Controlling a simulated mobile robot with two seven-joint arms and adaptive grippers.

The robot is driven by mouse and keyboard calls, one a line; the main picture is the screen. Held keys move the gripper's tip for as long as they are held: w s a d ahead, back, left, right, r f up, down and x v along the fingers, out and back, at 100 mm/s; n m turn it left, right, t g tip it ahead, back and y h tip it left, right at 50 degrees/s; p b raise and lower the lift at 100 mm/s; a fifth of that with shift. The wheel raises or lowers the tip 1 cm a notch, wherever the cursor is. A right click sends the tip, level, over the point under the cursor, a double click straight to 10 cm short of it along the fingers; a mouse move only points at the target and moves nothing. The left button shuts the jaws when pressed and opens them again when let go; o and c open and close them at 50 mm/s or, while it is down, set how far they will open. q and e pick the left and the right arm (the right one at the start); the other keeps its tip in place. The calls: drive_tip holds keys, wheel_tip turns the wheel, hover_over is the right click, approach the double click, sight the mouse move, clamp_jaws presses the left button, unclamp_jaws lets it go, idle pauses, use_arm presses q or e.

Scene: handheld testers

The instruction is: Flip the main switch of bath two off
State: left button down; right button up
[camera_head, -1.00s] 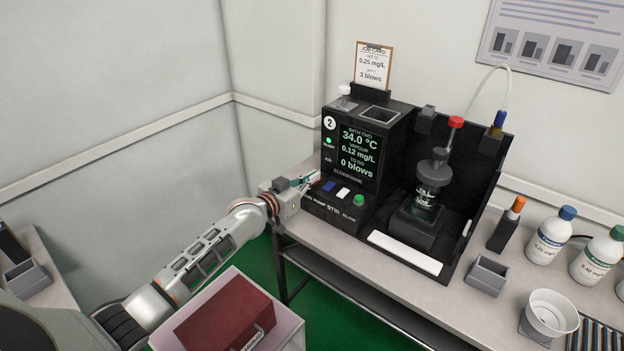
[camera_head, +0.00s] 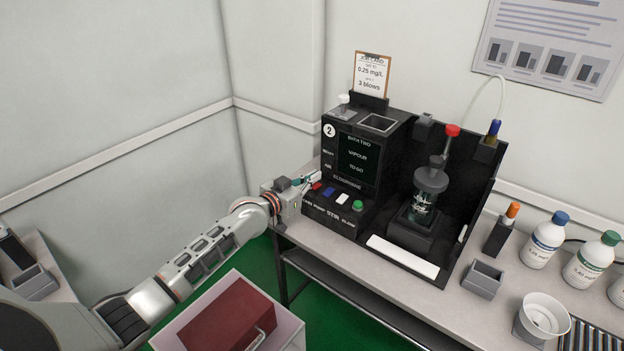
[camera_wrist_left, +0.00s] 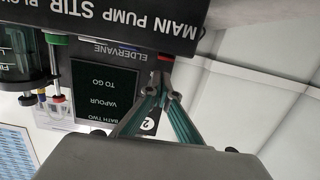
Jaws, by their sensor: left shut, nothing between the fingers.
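Bath two (camera_head: 395,140) is a black unit on the bench, marked with a white 2. The red main switch (camera_head: 316,186) is leftmost on the front control ledge. My left gripper (camera_head: 308,180) is shut and empty, its tips close beside the red switch. In the left wrist view the shut fingertips (camera_wrist_left: 164,80) are right by the red switch (camera_wrist_left: 165,58), mostly hidden; I cannot tell if they touch. My right gripper is not in view.
A blue (camera_head: 329,191), a white (camera_head: 342,198) and a green (camera_head: 358,206) control sit beside the red switch. A glass vessel (camera_head: 424,208) stands in the unit's bay. Bottles (camera_head: 543,240) and a white bowl (camera_head: 544,314) are at the right. A red box (camera_head: 225,320) lies below my arm.

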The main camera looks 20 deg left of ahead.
use_arm(q)
wheel_tip(320, 180, up, 2)
drive_tip(key=shift+w+r+p, duration=0.1)
drive_tip(key=shift+p, duration=0.4)
drive_tip(key=r+p+v, duration=0.1)
drive_tip(key=v, duration=0.8)
drive_tip(key=shift+s+r, duration=0.25)
drive_tip(key=shift+r, duration=0.15)
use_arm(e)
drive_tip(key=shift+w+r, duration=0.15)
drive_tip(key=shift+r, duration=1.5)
use_arm(q)
drive_tip(key=shift+a, duration=0.1)
drive_tip(key=s+d+f+g+y, duration=0.1)
drive_tip(key=s+d+f+g, duration=0.1)
drive_tip(key=s+f, duration=1)
drive_tip(key=s+d+f+g+y, duration=0.1)
drive_tip(key=s+d+f, duration=0.3)
drive_tip(key=s+f, duration=0.8)
drive_tip(key=s+g, duration=0.1)
drive_tip(key=s, duration=0.8)
drive_tip(key=shift+f+g+y, duration=0.4)
drive_tip(key=shift+w+d, duration=0.1)
drive_tip(key=shift+d, duration=0.05)
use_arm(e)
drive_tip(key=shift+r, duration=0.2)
